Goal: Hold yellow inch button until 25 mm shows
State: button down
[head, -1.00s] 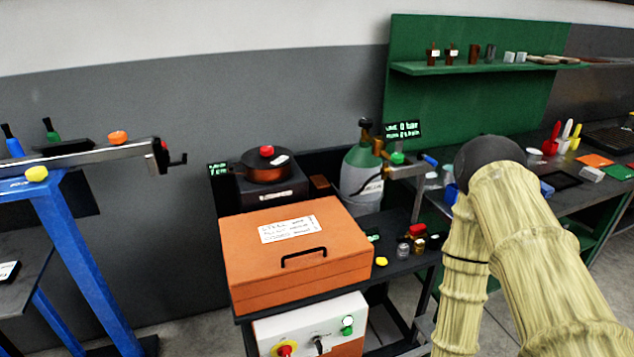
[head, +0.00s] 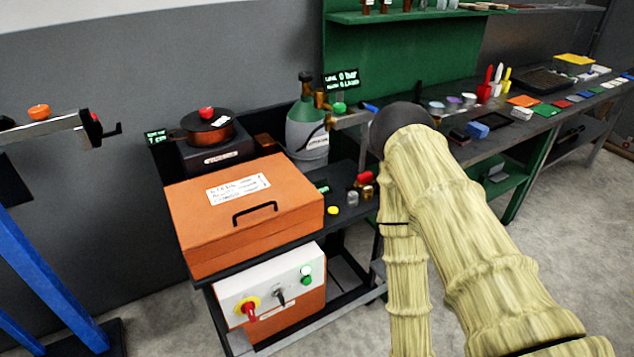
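A small yellow button-like disc (head: 332,210) sits on the dark cart top, right of the orange box. I cannot tell whether it is the inch button. No readout legibly shows 25 mm. A small green-lit display (head: 157,136) stands left of the pot, its text too small to read surely. Another display (head: 341,82) by the gas cylinder seems to read 0 bar. A small green-lit readout (head: 322,188) beside the box is partly hidden. My arm, in a pale yellow sleeve, fills the right foreground. My gripper is out of view.
The orange box (head: 190,255) covers much of the cart. A blue stand (head: 50,280) with a rail is at left. Floor between stand and cart is clear.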

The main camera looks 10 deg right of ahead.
aim_at(332, 211)
jog(key=k, duration=0.4)
jog(key=z, duration=1.8)
jog(key=i, duration=1.15)
jog(key=u, duration=2)
